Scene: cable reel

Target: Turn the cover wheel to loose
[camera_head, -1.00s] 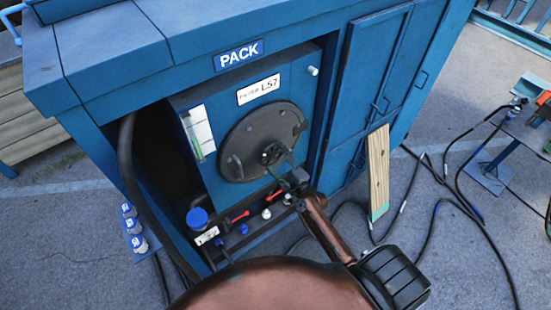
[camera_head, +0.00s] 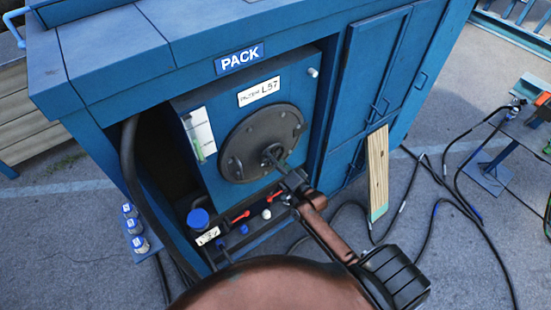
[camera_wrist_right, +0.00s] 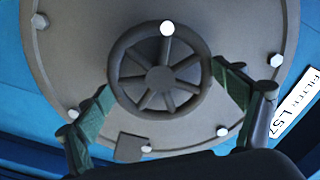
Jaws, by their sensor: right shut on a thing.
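The cover wheel (camera_wrist_right: 160,78) is a dark spoked handwheel with a white knob at the top of its rim in the wrist view. It sits in the middle of the round grey cover (camera_head: 250,128) on the blue filter housing. My right gripper (camera_wrist_right: 162,92) is shut on the wheel, one green-padded finger on each side of its rim. In the head view the right gripper (camera_head: 275,158) reaches the wheel from the lower right and hides part of it. My left gripper is not in view.
A label reading L57 (camera_head: 259,91) is above the cover. Red-handled valves (camera_head: 241,217) and a blue cap (camera_head: 198,218) are below it. A wooden plank (camera_head: 378,170) leans on the cabinet at the right. Black cables lie on the ground.

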